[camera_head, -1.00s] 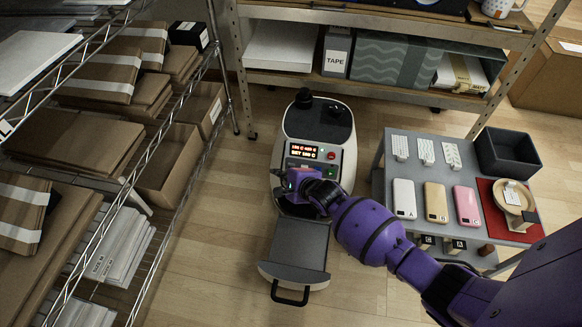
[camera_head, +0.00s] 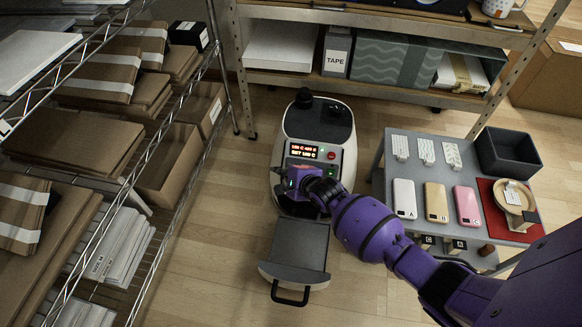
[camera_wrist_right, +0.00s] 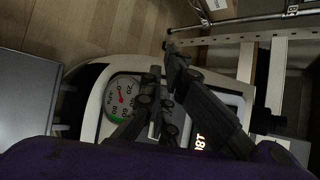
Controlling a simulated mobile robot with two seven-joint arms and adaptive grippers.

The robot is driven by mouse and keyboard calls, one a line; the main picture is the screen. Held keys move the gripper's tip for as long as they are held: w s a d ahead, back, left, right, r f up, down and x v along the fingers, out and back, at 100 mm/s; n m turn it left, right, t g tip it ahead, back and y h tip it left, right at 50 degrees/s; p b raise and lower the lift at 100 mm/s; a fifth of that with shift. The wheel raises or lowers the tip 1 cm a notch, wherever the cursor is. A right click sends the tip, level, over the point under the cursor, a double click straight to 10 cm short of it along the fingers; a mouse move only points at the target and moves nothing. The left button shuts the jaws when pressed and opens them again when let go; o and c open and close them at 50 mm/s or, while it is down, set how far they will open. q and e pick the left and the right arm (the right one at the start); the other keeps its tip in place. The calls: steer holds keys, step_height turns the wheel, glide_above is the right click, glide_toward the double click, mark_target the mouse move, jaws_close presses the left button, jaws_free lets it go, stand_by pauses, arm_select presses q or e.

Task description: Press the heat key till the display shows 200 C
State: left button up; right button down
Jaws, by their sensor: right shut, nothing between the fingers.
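The mug press (camera_head: 345,131) stands on the floor in the middle of the head view, white with a dark top. Its lit display (camera_head: 304,151) has two lines of glowing text, too small to read surely; the lower seems to start with SET. A red button (camera_head: 332,155) and a green light or button (camera_head: 330,172) sit right of and below it. My purple right gripper (camera_head: 289,181) is shut and empty at the panel's lower left. It covers that part, so the heat key cannot be made out. In the wrist view its dark fingers (camera_wrist_right: 160,78) partly hide the display (camera_wrist_right: 200,142).
A round gauge (camera_wrist_right: 122,97) shows beside the fingers. The press's grey tray (camera_head: 298,246) with a black handle extends forward. A grey table (camera_head: 421,222) with phone cases is at right, a wire rack (camera_head: 160,218) with boxes at left, and a shelf (camera_head: 270,76) behind.

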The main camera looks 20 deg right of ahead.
steer(key=shift+w+d+f, duration=0.1)
steer(key=shift+w+d, duration=0.15)
steer(key=shift+w, duration=0.05)
stand_by(0.4)
stand_by(0.3)
steer(key=shift+s+a+r+p, duration=0.25)
steer(key=shift+s+a+p, duration=0.2)
steer(key=shift+s+p, duration=0.2)
steer(key=s+a+p, duration=0.2)
steer(key=s+r+p, duration=0.1)
steer(key=s, duration=0.1)
steer(key=shift+s+a+p, duration=0.1)
steer(key=shift+a+p, duration=0.2)
steer(key=shift+a, duration=0.1)
